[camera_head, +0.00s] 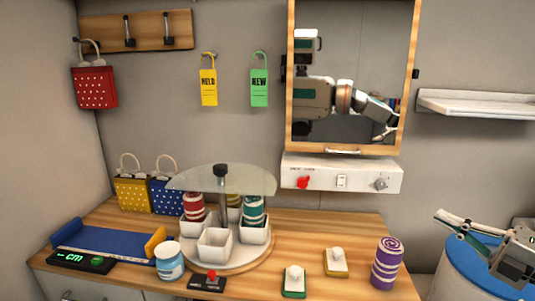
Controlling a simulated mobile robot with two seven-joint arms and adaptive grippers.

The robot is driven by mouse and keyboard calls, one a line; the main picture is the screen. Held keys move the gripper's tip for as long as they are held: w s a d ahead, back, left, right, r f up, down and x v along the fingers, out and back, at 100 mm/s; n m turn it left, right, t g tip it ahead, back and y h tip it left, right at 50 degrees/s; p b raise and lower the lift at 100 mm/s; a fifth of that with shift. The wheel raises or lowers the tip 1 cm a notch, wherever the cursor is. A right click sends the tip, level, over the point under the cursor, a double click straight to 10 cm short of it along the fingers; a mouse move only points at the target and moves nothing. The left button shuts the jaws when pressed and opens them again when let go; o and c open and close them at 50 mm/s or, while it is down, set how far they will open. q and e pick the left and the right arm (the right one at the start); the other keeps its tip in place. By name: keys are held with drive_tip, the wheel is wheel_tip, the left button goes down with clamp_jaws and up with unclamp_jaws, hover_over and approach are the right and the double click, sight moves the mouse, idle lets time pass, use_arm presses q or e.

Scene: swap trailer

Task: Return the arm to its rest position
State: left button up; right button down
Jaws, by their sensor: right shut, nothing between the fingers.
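My right gripper (442,218) is at the right edge of the head view, its fingers pointing left. It is shut and empty, apart from the wooden counter and above a blue round drum (458,262). My left gripper does not show directly.
The wooden counter (330,228) holds a carousel with white cups (215,245), a purple striped jar (387,262), a white-blue jar (169,262), stamps and a blue tray (100,240). A wall mirror (350,60) reflects parts of my body. A white shelf (475,104) is at the upper right.

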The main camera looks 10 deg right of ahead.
drive_tip(key=s+d+f+m+h, duration=0.2)
drive_tip(key=f+m+h, duration=0.4)
drive_tip(key=f, duration=0.4)
drive_tip(key=s+d+f+m+h, duration=0.1)
drive_tip(key=s+f+m+h, duration=0.1)
drive_tip(key=f+m+h, duration=0.6)
drive_tip(key=s+a+f+m+g+h, duration=0.1)
drive_tip(key=s+a+f+m+g, duration=0.15)
drive_tip(key=s+f, duration=0.3)
drive_tip(key=s+a+f+m+g, duration=0.1)
drive_tip(key=s+a+f+g, duration=0.3)
drive_tip(key=f, duration=0.2)
drive_tip(key=s+a+f+m+g, duration=0.1)
drive_tip(key=s+a+f+g, duration=0.2)
drive_tip(key=s+a, duration=0.2)
drive_tip(key=w+a+f+m+t+y, duration=0.1)
drive_tip(key=a+f+m+t+y, duration=0.2)
drive_tip(key=a+f+y, duration=0.4)
drive_tip(key=a+f+t, duration=0.1)
drive_tip(key=a+f, duration=0.5)
drive_tip(key=a, duration=0.3)
drive_tip(key=shift+w+f+y, duration=0.2)
drive_tip(key=shift+f+y, duration=0.05)
drive_tip(key=shift+y, duration=0.05)
